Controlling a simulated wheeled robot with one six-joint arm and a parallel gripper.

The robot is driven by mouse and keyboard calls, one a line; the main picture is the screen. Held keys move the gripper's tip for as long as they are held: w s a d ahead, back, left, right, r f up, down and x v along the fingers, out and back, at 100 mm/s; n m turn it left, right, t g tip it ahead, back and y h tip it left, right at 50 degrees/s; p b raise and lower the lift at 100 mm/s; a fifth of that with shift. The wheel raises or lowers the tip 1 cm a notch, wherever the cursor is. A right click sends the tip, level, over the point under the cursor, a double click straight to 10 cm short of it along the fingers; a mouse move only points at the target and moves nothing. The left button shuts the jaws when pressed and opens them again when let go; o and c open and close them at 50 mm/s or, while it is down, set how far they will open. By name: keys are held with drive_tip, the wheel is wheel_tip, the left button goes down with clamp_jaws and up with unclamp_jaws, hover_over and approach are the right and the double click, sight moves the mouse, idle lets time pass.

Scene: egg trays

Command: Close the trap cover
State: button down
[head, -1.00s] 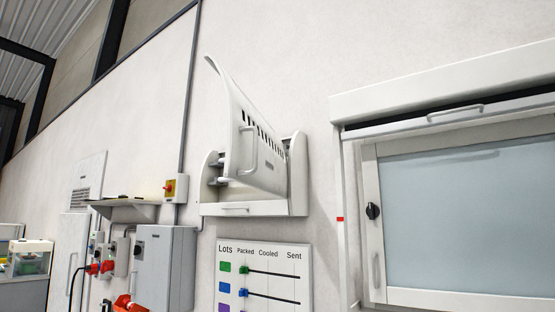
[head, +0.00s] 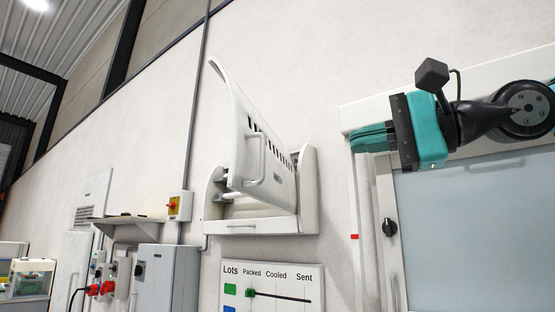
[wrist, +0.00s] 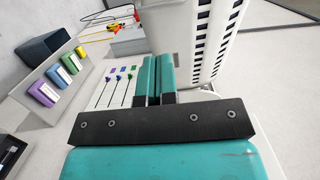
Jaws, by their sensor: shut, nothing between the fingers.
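The white trap (head: 245,226) is mounted high on the wall. Its slotted cover (head: 268,150) stands tilted open above the base, with a bar handle (head: 252,160) on its face. In the wrist view the white slotted cover (wrist: 184,35) is upper right, just beyond the fingertips. My gripper (head: 356,140) is to the right of the trap in the head view, pointing left toward it and apart from it. In the wrist view its teal fingers (wrist: 156,62) are together with nothing between them.
A lots board (head: 272,285) with sliders hangs below the trap. A framed window-like door (head: 470,225) is at right, behind my arm. A switch box (head: 179,206), a shelf (head: 128,222) and grey cabinets (head: 165,285) are at left. Bare wall lies between trap and door.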

drive_tip(key=p+x, duration=0.4)
drive_tip(key=x, duration=0.9)
drive_tip(key=shift+w+a, duration=0.2)
drive_tip(key=shift+a, duration=0.15)
